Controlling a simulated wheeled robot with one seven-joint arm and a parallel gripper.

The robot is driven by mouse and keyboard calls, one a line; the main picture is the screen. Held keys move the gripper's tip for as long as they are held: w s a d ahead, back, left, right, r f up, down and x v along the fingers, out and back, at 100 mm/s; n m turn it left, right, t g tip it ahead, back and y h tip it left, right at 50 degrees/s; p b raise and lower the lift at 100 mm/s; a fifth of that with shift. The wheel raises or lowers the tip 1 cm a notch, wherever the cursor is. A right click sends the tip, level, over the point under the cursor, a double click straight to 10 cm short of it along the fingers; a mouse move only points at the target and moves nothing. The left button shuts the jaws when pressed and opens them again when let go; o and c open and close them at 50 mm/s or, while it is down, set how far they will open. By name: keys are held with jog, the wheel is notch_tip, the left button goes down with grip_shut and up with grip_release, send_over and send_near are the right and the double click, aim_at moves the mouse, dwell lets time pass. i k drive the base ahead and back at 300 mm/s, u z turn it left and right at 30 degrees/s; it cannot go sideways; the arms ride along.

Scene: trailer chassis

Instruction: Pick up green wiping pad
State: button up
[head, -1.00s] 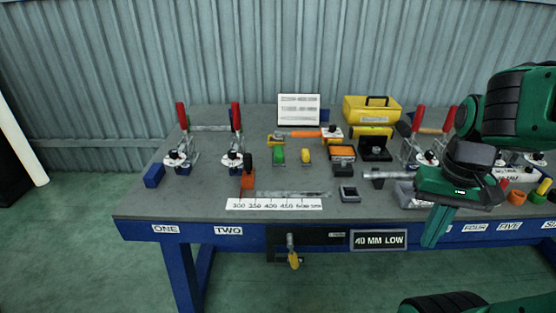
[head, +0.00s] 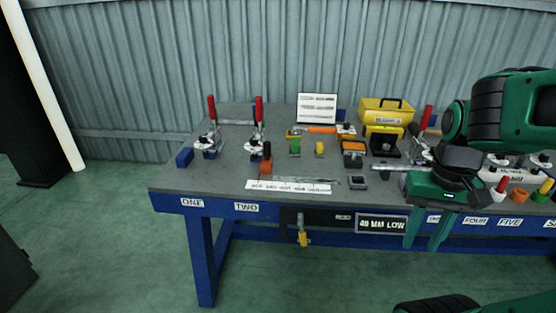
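A small green item (head: 295,146), probably the wiping pad, lies on the grey bench top left of a yellow item (head: 319,149). It is too small to make out its texture. My gripper (head: 427,236) is at the bench's front edge, right of and nearer than the green item, and well apart from it. Its two green fingers point down with a gap between them, and nothing shows in the gap.
Red-handled toggle clamps (head: 259,130) stand left on the bench (head: 215,172). A yellow box (head: 386,112), an orange-topped block (head: 353,150) and a white sign (head: 317,108) are near the green item.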

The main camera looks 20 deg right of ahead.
aim_at(294, 148)
jog(key=u, duration=0.45)
jog(key=k, duration=1)
jog(key=u, duration=0.6)
jog(key=i, duration=1.1)
jog(key=z, duration=0.55)
jog(key=i, duration=1)
jog(key=z, duration=0.95)
jog(key=i, duration=0.5)
jog(key=z, duration=0.3)
